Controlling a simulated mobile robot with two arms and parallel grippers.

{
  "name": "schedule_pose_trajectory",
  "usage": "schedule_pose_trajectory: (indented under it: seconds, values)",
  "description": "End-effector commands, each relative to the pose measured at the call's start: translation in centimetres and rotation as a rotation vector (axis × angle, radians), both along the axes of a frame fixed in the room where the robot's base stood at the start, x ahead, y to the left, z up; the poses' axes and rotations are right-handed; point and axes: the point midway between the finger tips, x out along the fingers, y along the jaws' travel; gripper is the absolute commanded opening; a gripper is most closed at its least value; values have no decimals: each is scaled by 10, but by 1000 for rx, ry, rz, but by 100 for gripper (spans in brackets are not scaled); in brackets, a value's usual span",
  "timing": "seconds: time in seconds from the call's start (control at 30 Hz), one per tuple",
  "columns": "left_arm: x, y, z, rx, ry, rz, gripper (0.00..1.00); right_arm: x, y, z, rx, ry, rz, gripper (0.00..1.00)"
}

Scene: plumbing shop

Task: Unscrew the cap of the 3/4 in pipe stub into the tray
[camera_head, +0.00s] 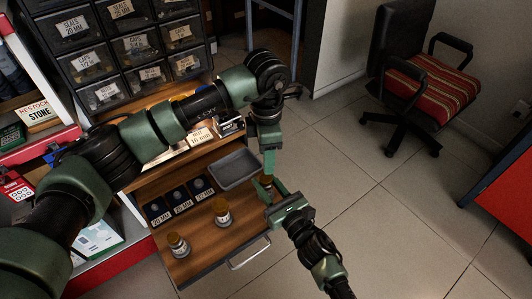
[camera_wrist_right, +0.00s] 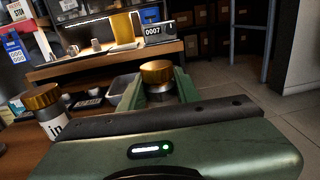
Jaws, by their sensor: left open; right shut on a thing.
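My right gripper (camera_head: 277,190) is shut on a pipe stub with a brass cap (camera_head: 266,180), over the right edge of the wooden drawer top. In the right wrist view the brass cap (camera_wrist_right: 157,70) stands above the fingers, upright; the stub's label is hidden. My left gripper (camera_head: 269,162) is open, pointing down close to this cap; contact cannot be told. Two other brass-capped stubs, one nearer the middle (camera_head: 222,213) and one at the front left (camera_head: 178,246), stand on the wood; their sizes are unreadable. The grey tray (camera_head: 229,178) lies behind them and looks empty.
A dark row of labelled slots, 20 MM, 25 MM and 32 MM (camera_head: 182,203), lies left of the tray. Labelled drawers (camera_head: 125,45) stand behind. A drawer handle (camera_head: 250,254) sticks out in front. The tiled floor to the right is open, with a chair (camera_head: 420,85) farther back.

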Motion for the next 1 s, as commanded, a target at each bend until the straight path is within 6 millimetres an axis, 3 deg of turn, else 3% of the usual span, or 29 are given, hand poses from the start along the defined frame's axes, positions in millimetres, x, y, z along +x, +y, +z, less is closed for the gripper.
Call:
schedule_pose_trajectory:
  seconds: [0.2, 0.37, 0.8, 1.0]
  values:
    - [0, 1, 2, 0, 1, -274, 49, 0, 1, 1, 1, -1, 1, 0]
    - [0, 1, -2, 0, 4, -340, 49, 0, 1, 1, 1, -1, 1, 0]
    - [-1, 1, -64, 1, 6, -340, 49, 0, 1, 1, 1, -2, 1, 0]
    - [-1, 1, -77, 0, 3, -342, 49, 0, 0, 1, 1, -2, 1, 0]
